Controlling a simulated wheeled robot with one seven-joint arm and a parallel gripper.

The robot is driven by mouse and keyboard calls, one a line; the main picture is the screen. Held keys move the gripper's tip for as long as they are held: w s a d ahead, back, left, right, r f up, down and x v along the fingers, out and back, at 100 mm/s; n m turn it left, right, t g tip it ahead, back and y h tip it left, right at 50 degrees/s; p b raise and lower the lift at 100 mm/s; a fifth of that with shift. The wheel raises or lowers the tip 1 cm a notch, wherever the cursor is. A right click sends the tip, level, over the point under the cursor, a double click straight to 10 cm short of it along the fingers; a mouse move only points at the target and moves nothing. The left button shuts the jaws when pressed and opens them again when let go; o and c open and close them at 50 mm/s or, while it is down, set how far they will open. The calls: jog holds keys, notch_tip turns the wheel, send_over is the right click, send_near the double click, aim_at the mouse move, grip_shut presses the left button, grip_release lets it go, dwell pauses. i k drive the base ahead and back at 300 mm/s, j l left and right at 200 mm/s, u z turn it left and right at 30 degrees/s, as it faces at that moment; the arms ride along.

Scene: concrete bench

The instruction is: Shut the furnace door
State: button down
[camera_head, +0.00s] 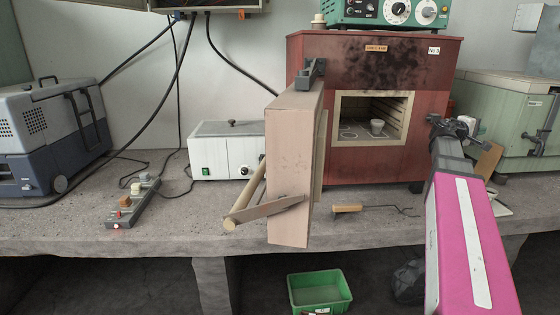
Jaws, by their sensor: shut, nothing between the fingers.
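The furnace (320,85) is a dark red box at the back of the bench, with soot marks above its square opening. The furnace door (292,165) is a thick, pinkish slab, hinged at the left of the opening. It stands wide open, swung out towards me. Its handle (240,206), a pale bar on a metal bracket, is on the door's left side. My gripper (437,120) is shut and empty, right of the opening and apart from the door.
A white box (222,150) stands left of the door, and a switch strip (130,203) with cables lies further left. A wooden-handled hook (348,209) lies on the bench (375,232) before the furnace. A green machine (498,125) stands at the right.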

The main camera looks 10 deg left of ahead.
aim_at(296, 121)
jog(key=k+j+z, duration=0.4)
jog(key=j, duration=0.5)
jog(key=k+j+z, duration=0.4)
jog(key=j, duration=0.45)
jog(key=k+j+z, duration=0.35)
jog(key=j, duration=0.35)
jog(key=k+j+z, duration=0.4)
jog(key=k+j, duration=0.15)
jog(key=k+j+u, duration=0.3)
jog(key=k+j, duration=0.3)
jog(key=k+j+u, duration=0.2)
jog(key=j+u, duration=0.2)
jog(key=i+j, duration=0.05)
jog(key=j, duration=0.05)
